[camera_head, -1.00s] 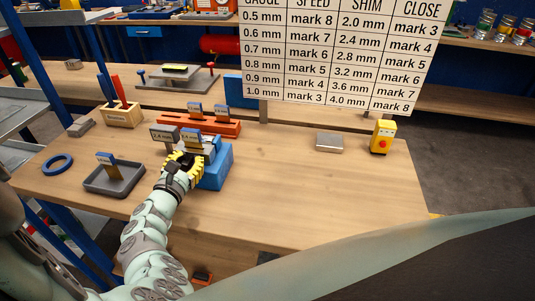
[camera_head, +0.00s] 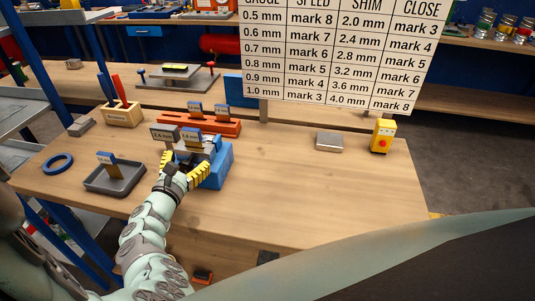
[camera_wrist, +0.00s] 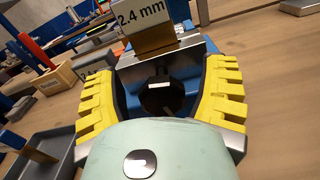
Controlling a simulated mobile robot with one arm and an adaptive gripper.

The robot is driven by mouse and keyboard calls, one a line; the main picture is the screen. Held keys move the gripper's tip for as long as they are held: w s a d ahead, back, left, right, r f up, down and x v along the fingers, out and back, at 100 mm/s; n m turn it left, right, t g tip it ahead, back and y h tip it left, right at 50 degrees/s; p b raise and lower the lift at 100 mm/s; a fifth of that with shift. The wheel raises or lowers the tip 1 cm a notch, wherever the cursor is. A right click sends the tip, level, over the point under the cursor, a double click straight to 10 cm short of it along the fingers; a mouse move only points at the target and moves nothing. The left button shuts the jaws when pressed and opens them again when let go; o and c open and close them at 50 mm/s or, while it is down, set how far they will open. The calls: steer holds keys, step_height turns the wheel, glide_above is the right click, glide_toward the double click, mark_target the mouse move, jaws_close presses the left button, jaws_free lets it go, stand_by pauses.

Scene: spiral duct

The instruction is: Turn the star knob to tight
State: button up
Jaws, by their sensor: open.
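My gripper (camera_head: 186,172) is open at the near end of a blue device (camera_head: 220,165) on the wooden table. In the wrist view my gripper's yellow padded fingers (camera_wrist: 160,98) stand wide apart on either side of a dark round part (camera_wrist: 160,97), which may be the star knob. A small light mark shows on that part, but its shape is partly hidden by my wrist. The fingers do not visibly close on it. A block tagged 2.4 mm (camera_wrist: 143,14) sits on the metal top just behind it.
A grey tray (camera_head: 124,184) with a tagged piece and a blue ring (camera_head: 57,163) lie to the left. An orange rack (camera_head: 222,126) stands behind the device. A chart board (camera_head: 325,60) rises at the back. The table's right half is mostly clear, with a yellow box (camera_head: 382,136) at its far edge.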

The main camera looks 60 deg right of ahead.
steer(key=v, duration=1.1)
steer(key=shift+s+a, duration=0.1)
steer(key=shift+a, duration=0.2)
